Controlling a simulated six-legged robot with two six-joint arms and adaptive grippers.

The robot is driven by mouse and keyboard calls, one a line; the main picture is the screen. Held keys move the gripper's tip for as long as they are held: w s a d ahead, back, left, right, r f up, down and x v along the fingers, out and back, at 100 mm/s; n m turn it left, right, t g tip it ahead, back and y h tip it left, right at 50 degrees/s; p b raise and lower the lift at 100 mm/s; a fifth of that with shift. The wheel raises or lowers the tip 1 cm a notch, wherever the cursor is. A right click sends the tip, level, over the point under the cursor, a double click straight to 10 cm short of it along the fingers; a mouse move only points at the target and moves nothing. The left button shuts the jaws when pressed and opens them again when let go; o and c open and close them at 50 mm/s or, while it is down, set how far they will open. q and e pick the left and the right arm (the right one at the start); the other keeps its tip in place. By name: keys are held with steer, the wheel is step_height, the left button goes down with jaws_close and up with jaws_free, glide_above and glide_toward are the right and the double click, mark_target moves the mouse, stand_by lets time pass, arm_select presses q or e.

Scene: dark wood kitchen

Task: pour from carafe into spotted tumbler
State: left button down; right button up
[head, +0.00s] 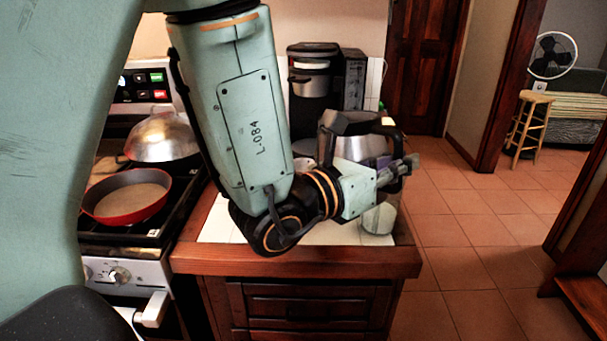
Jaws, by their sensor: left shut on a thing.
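The carafe (362,147) has a silver body with a black lid and black handle. It is above the small counter, partly hidden behind my left gripper (398,169). My left gripper is shut on the carafe, with its fingers pointing right by the handle. A pale, rounded vessel (379,218) shows just below the gripper, near the counter's front right corner. Its top is hidden, and I cannot make out spots or tell whether it is the tumbler. I cannot tell if any liquid is flowing. My right gripper is out of view.
A black and silver coffee maker (318,84) stands at the counter's back. On the stove at left are a red pan (127,196) and a domed silver lid (162,138). The wood-edged counter (290,262) ends at front and right. Tiled floor (465,228) lies open to the right.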

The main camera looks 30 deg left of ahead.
mark_target(397, 185)
arm_select(q)
steer(key=shift+d+f+m+b, duration=0.2)
steer(key=shift+f+m+b, duration=0.15)
steer(key=shift+f+b, duration=0.25)
steer(key=shift+d+f+m+b, duration=0.15)
steer(key=shift+f+m+b, duration=0.25)
steer(key=shift+b, duration=0.3)
steer(key=shift+s+d+f+m+b, duration=0.15)
steer(key=shift+f+m+b, duration=0.1)
steer(key=shift+f+b, duration=0.3)
